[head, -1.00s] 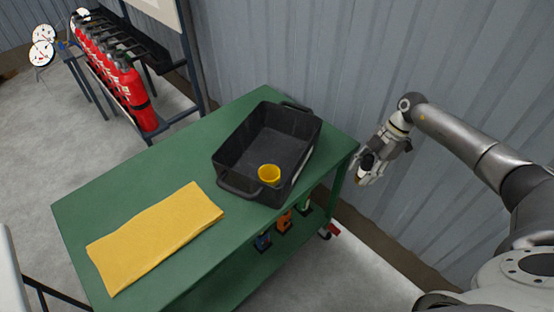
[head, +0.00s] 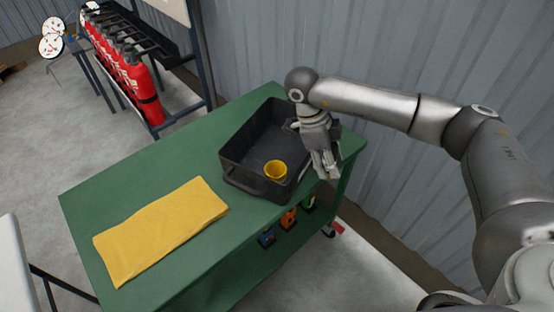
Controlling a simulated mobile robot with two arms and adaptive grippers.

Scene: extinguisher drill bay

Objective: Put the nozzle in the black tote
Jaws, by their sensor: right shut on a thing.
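The black tote (head: 235,172) stands open on the green cart's top, toward its right end. My right gripper (head: 328,168) hangs with its fingers down beside the tote's right wall, over the cart's right edge. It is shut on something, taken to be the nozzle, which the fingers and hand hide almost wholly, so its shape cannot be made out. No other nozzle shows. My left gripper is not in view.
A yellow cup (head: 276,171) is in the tote's near end. A folded yellow cloth (head: 160,230) lies on the green cart (head: 130,180). Small coloured items (head: 288,218) sit on the lower shelf. Red extinguishers (head: 143,85) stand at the back left. A corrugated wall is behind.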

